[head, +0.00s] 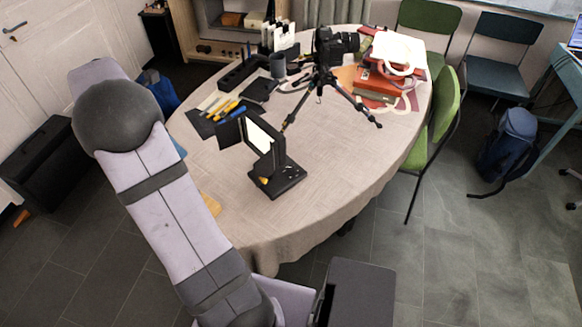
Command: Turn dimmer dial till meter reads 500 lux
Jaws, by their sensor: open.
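A small lamp with a lit white panel (262,137) in a black frame stands near the middle of the round table. Its black base (290,181) lies flat on the tabletop and carries small pale marks and a yellow spot. I cannot make out which part is the dimmer dial. I cannot pick out the meter or any lux reading. My arm rises along the left side of the head view, left of the lamp. My gripper is not visible.
A black camera on a tripod (322,78) stands behind the lamp. Red books (377,86) and a white headset-like item are at the back right. Pens (225,108), a dark mug (277,66) and dark boxes lie at the back left. The tabletop (345,165) right of the lamp is clear.

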